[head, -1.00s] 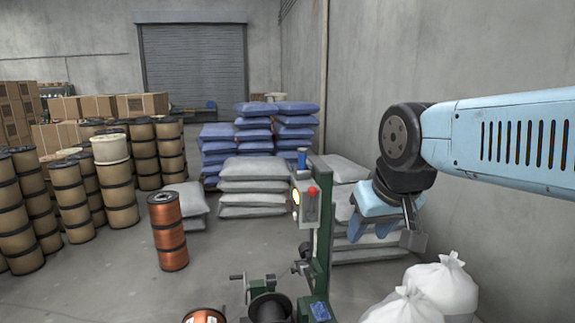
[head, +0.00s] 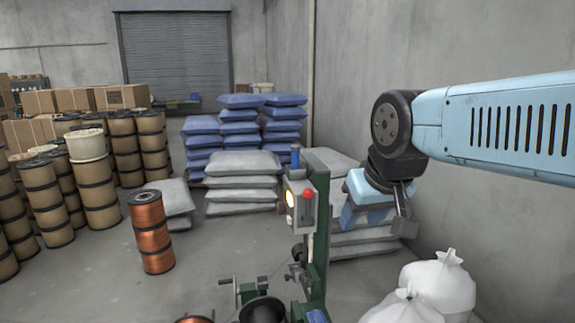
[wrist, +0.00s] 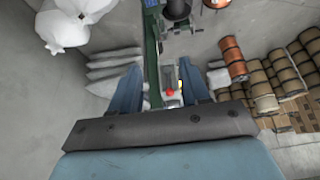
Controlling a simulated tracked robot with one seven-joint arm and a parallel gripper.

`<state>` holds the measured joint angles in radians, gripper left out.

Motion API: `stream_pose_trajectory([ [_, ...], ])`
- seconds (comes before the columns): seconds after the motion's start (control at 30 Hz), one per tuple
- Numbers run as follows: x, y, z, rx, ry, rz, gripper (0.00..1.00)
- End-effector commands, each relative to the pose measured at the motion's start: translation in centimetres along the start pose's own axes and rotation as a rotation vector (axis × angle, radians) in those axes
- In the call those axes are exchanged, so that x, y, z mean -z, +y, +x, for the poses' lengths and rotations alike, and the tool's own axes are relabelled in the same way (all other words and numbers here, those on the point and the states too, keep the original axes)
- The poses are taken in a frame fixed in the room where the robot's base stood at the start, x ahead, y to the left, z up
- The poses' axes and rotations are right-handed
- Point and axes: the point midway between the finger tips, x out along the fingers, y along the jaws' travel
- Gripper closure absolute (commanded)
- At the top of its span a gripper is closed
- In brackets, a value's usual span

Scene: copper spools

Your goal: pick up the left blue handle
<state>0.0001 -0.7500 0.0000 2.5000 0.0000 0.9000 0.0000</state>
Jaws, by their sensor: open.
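A green machine column (head: 318,225) stands ahead, with a grey control box (head: 299,203) and a red button (head: 308,194) on it. A small upright blue piece (head: 295,157) shows at its top, and another blue piece (head: 318,316) lies low at the picture's bottom edge. I cannot tell which is the left blue handle. My gripper (head: 364,216) is open and empty, right of the column in the head view. In the wrist view its blue fingers (wrist: 160,82) are spread apart, with the red button (wrist: 169,92) showing between them. The gripper body hides what lies below.
A copper spool (head: 150,232) stands on the floor at left. Tall stacks of spools (head: 93,185) are farther left. Grey sacks (head: 243,180) and blue sacks (head: 282,125) are piled behind. White bags (head: 437,284) lie at lower right, near the concrete wall (head: 400,60).

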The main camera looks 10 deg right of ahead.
Motion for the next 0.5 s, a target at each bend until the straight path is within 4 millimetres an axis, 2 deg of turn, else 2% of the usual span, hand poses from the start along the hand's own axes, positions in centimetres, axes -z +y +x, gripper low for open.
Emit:
stream_pose_trajectory([
  [0.17,0.1,0.0,0.0,0.0,0.0,0.0,0.54],
  [0.27,1.0,0.0,-0.2,-0.001,-0.002,0.003,0.54],
  [0.37,3.1,0.1,-0.5,-0.002,-0.008,0.008,0.54],
  [0.5,7.7,0.4,-0.7,-0.007,-0.02,0.021,0.54],
])
